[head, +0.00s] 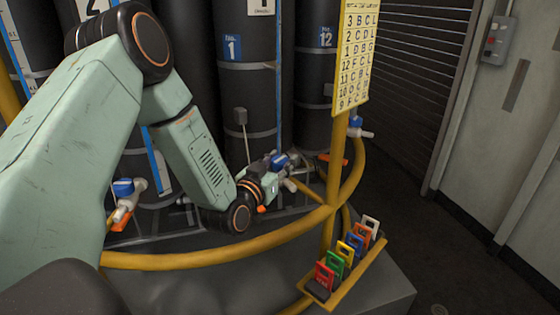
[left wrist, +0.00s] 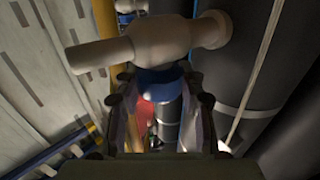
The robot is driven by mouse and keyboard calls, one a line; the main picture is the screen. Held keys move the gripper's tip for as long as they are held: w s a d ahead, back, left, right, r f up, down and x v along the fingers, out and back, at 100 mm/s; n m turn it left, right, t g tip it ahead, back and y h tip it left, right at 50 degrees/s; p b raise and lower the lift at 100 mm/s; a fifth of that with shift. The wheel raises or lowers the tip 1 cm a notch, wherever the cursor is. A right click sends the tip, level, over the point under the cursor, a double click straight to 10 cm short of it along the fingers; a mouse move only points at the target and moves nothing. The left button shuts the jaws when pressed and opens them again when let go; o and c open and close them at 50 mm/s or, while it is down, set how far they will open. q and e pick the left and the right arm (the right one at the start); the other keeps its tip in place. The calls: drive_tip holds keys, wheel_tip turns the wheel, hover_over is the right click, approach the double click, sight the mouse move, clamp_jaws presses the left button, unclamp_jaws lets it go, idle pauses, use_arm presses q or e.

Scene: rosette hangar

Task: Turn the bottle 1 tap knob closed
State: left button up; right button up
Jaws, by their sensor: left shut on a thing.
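Bottle 1 (head: 240,90) is a tall black cylinder with a blue number 1 label (head: 232,47), in the middle of the head view. Its tap is low at the front, and its blue knob (head: 279,160) shows just beyond my left gripper (head: 272,172). In the left wrist view, the pale tap body (left wrist: 150,42) lies across the top, and the blue knob (left wrist: 160,80) sits between the two fingers of my left gripper (left wrist: 160,100). The gripper is shut on the knob. The fingers hide part of the knob. My right gripper is not in view.
Bottle 12 (head: 322,80) stands to the right. Another blue-knobbed tap (head: 124,188) is at the left. A yellow rail (head: 200,258) curves in front of the bottles. A yellow chart (head: 356,50) and a rack of coloured tags (head: 345,275) are at the right. Dark floor is clear further right.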

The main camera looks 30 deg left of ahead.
sight(272, 164)
use_arm(q)
drive_tip(key=shift+a+r+m+h+p, duration=0.1)
drive_tip(key=shift+r+m+h+p, duration=0.05)
drive_tip(key=shift+m+h+p, duration=1.15)
drive_tip(key=shift+m+g+h+p, duration=0.4)
drive_tip(key=shift+m+h, duration=0.4)
drive_tip(key=shift+h, duration=1)
drive_tip(key=o, duration=1.2)
drive_tip(key=shift+v, duration=2.9)
drive_tip(key=shift+s+a+f, duration=0.1)
drive_tip(key=shift+s, duration=0.3)
drive_tip(key=shift+s+a+f, duration=0.1)
drive_tip(key=shift+s, duration=0.35)
